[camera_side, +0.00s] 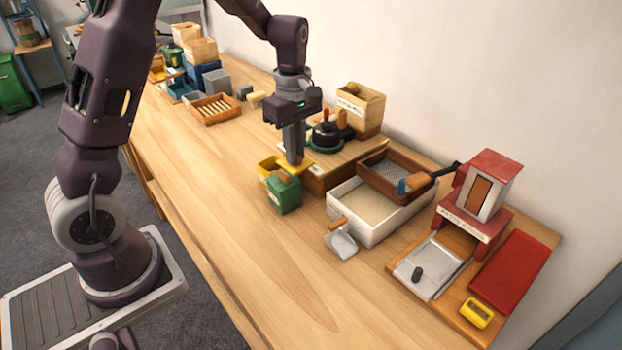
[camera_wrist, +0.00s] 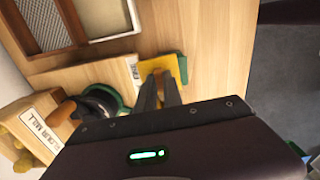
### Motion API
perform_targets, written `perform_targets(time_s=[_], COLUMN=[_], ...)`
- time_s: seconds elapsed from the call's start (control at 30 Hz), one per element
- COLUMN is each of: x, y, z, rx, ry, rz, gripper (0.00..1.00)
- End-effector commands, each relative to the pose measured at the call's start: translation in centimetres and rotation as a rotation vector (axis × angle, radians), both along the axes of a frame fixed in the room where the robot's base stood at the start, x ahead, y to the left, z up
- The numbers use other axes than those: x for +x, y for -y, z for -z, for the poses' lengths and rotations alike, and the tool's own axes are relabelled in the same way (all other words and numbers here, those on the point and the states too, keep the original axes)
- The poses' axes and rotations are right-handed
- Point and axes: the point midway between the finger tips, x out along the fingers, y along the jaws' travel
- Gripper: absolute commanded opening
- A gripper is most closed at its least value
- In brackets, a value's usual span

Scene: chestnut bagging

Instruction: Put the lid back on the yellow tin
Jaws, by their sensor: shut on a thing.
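My gripper (camera_side: 294,160) is shut on a flat yellow lid (camera_side: 300,166) and points down. The lid looks roughly level, beside the edge of the low wooden stand. The yellow tin (camera_side: 266,170) is just left of the lid in the side view, partly hidden behind the green tin (camera_side: 285,198). I cannot tell how far the lid overlaps the tin or whether they touch. In the wrist view the lid (camera_wrist: 174,66) lies beneath the fingertips (camera_wrist: 158,77), with a green edge (camera_wrist: 183,66) to its right. The yellow tin cannot be made out there.
A wooden stand (camera_side: 318,185) bears a dark round grinder (camera_side: 325,136) and a wooden box (camera_side: 360,106). A white tray (camera_side: 376,233) with a brown sieve (camera_side: 383,178) is to the right. A scoop (camera_side: 341,243) lies in front. The table's front middle is clear.

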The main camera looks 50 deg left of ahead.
Motion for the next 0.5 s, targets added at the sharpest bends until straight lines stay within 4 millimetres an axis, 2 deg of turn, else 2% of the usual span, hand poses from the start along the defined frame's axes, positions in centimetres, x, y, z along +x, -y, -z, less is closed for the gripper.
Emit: perform_targets(time_s=[0.03, 0.1, 0.2, 0.37, 0.5], x=[0.2, 0.1, -0.2, -0.4, -0.4], y=[-2.2, -4.8, -7.6, -8.9, -8.9], z=[-0.3, -0.8, -1.3, -1.1, 0.4], rx=[0.001, 0.001, 0.0, -0.001, -0.001], ry=[0.002, 0.002, 0.0, -0.001, -0.003], rz=[-0.019, -0.033, -0.046, -0.05, -0.051], gripper=[0.0, 0.0, 0.0, 0.0, 0.0])
